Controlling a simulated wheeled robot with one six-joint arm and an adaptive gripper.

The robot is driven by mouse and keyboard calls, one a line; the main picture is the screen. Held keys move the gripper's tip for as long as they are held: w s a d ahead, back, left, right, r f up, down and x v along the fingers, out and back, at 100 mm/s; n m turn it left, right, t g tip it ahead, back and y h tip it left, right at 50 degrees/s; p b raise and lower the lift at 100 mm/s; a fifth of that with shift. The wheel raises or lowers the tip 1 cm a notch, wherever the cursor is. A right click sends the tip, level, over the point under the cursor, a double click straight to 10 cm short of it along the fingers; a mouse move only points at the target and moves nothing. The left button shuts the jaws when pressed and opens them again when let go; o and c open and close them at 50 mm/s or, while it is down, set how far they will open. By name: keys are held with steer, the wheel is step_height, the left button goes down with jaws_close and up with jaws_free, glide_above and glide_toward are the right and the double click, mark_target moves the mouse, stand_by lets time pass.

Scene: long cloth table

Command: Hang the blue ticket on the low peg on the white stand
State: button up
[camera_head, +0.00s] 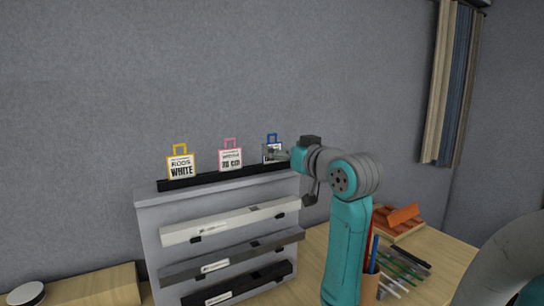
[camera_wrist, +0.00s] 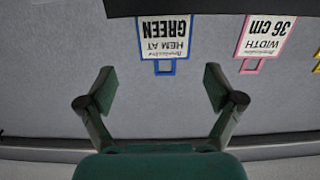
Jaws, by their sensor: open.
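The blue ticket (camera_head: 273,141), a white card with a blue border and handle, stands at the right end of a black rail on top of the pale stand (camera_head: 148,232). My arm partly hides it in the head view. In the wrist view, which is upside down, the blue ticket (camera_wrist: 165,45) reads "HEM AT GREEN". My gripper (camera_wrist: 160,80) is open and empty. Its fingers are spread to either side of the ticket's handle, apart from it. In the head view my gripper (camera_head: 274,153) is at the ticket. I cannot clearly make out a low peg.
A pink ticket (camera_head: 230,157) and a yellow ticket (camera_head: 181,163) stand on the same rail (camera_head: 200,181). White (camera_head: 225,225), grey and black bars cross the stand's front. A pencil cup (camera_head: 370,286), pens and an orange block (camera_head: 403,215) lie right. Strips hang on the wall.

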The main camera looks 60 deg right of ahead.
mark_target(278, 145)
steer(key=shift+a+r+x, duration=0.1)
steer(key=shift+a+x, duration=0.05)
steer(key=shift+x, duration=1.1)
steer(key=shift+a+r+x, duration=0.1)
steer(key=shift+a+x, duration=0.05)
steer(key=shift+x, duration=1.1)
steer(key=shift+w, duration=0.2)
steer(key=c, duration=0.9)
